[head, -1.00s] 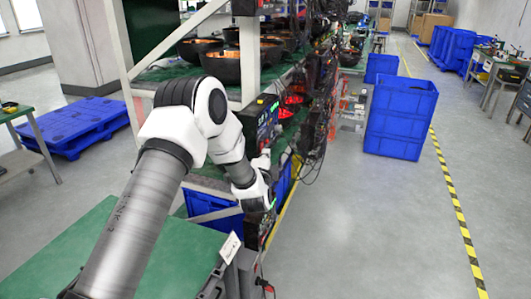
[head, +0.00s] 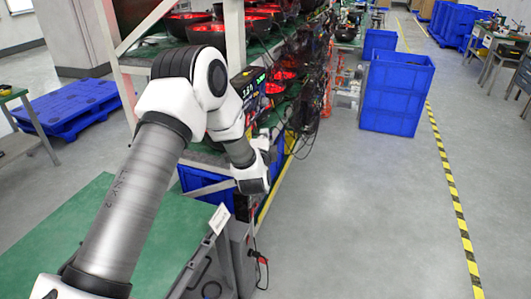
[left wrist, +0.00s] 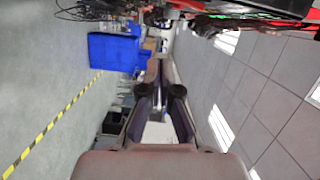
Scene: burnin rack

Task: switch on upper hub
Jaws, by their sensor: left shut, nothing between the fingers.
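The upper hub (head: 250,84) is a dark box on the near end of the rack, with lit green and white digits on its face. My left arm partly covers it. My left gripper (head: 268,149) is below and slightly right of that face, apart from it, at the rack's aisle side. In the left wrist view, the shut, empty fingers (left wrist: 163,92) point along the aisle, with the rack's edge at the top. The hub's switch cannot be made out. My right gripper is not in view.
Black bowls (head: 190,26) on the rack's upper shelf glow red inside. Cables (head: 300,140) hang along the rack's aisle side. A green-topped table (head: 60,240) is at near left.

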